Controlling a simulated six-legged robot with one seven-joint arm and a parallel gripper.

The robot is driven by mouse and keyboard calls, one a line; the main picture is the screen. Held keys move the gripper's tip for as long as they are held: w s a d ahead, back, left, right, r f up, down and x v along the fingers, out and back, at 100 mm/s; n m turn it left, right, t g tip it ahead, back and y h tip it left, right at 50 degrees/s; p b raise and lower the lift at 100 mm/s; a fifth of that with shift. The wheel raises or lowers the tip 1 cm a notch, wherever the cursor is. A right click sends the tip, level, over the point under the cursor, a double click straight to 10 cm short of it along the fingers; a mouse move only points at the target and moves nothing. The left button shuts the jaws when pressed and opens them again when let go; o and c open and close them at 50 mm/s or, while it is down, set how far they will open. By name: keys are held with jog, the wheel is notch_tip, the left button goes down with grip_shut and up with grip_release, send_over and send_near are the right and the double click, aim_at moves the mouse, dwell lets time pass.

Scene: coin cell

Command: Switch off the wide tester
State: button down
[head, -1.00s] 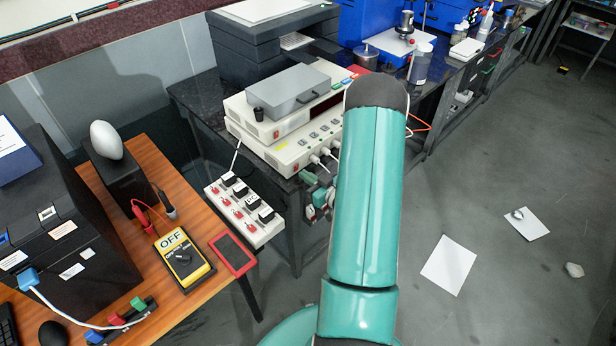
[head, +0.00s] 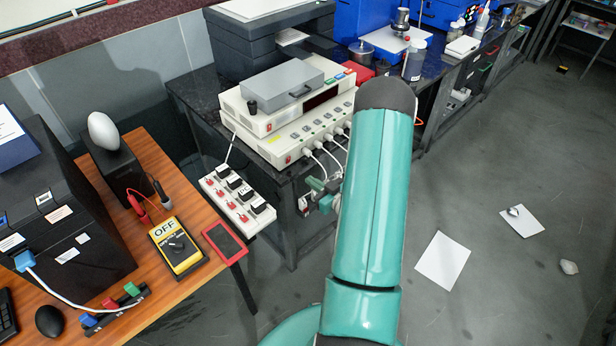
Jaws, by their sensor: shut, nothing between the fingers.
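Two cream bench instruments are stacked on the dark bench. The lower, wider one (head: 276,150) fits the wide tester. Its front has several sockets with white plugs and leads, and a small red switch (head: 288,159) at its left end; I cannot read the switch's position. The upper cream unit (head: 258,122) has a dark display and a red switch at its left. My teal arm stands right of the stack, its dark elbow cap overlapping the right side.
A grey case (head: 285,83) lies on the upper unit. A white power strip (head: 236,200) with black plugs and red switches spans below. A yellow meter marked OFF (head: 178,247) and a red-framed tablet (head: 225,244) lie on the wooden desk (head: 170,185). Floor at right holds paper (head: 442,260).

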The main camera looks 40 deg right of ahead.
jog(key=s, duration=0.6)
jog(key=shift+d+f, duration=0.15)
jog(key=shift+f, duration=0.25)
jog(key=w+r+n+g+h, duration=0.1)
jog(key=w+r+g+h, duration=0.15)
jog(key=w+r, duration=0.65)
jog(key=a+r+m+g+h, duration=0.1)
jog(key=a+r+g, duration=0.1)
jog(key=a+r, duration=0.5)
jog(key=a+r+g+h, duration=0.1)
jog(key=a+r+g, duration=0.25)
jog(key=r, duration=0.55)
jog(key=s+a+r+g+y, duration=0.1)
jog(key=s+a+r+y, duration=0.1)
jog(key=s+a, duration=0.7)
jog(key=s+a+r+g+y, duration=0.2)
jog(key=s+a+r, duration=0.3)
jog(key=s+a, duration=0.4)
jog(key=a, duration=0.3)
jog(key=shift+r, duration=0.15)
